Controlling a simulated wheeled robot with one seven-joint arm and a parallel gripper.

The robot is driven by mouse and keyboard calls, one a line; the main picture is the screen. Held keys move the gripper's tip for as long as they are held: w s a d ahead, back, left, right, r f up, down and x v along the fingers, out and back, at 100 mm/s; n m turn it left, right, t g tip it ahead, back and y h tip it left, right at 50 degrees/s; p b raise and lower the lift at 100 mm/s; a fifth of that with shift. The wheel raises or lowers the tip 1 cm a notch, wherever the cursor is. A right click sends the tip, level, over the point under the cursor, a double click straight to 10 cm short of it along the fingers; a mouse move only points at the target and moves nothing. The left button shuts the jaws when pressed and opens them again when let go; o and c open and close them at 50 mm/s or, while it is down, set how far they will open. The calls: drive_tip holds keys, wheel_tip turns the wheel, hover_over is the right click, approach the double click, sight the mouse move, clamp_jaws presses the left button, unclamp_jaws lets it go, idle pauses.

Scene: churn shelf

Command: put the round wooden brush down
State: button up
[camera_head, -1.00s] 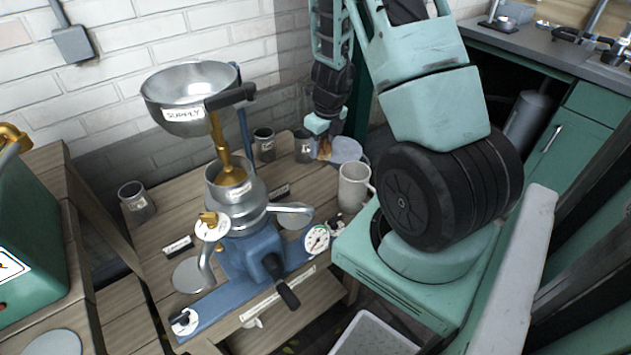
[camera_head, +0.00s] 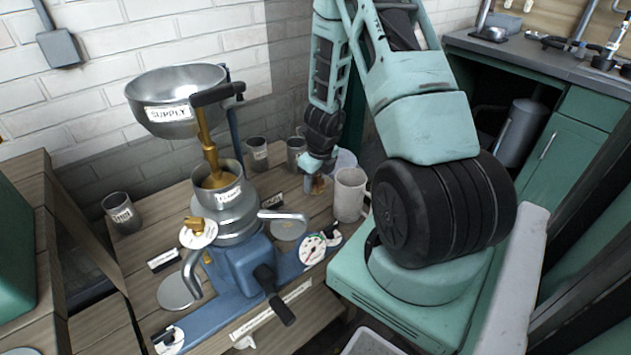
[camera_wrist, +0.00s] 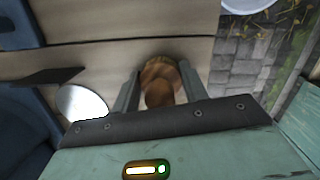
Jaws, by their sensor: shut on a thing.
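The round wooden brush (camera_wrist: 160,82) is brown and sits between the two fingers of my gripper (camera_wrist: 160,72) in the wrist view. My gripper is shut on it. In the head view my gripper (camera_head: 313,172) points down at the back right of the wooden table (camera_head: 150,246), with the brown brush (camera_head: 318,187) small beneath it. The brush is low, at or just above the table top. I cannot tell whether it touches the wood.
A grey mug (camera_head: 349,194) stands close to the right of my gripper. Metal cups (camera_head: 257,154) stand to its left at the back. The blue machine (camera_head: 240,270) with its supply bowl (camera_head: 170,108) fills the middle of the table. A pale round disc (camera_wrist: 82,103) lies left of the brush.

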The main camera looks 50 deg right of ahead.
drive_tip(key=shift+f, duration=0.15)
drive_tip(key=o, duration=1.4)
drive_tip(key=shift+c, duration=0.2)
drive_tip(key=r+p, duration=0.1)
drive_tip(key=r, duration=0.3)
drive_tip(key=s+r+p, duration=0.1)
drive_tip(key=r+p, duration=0.1)
drive_tip(key=r, duration=0.2)
drive_tip(key=r+p, duration=0.2)
drive_tip(key=r, duration=0.2)
drive_tip(key=shift+s+r, duration=0.15)
drive_tip(key=shift+s, duration=0.15)
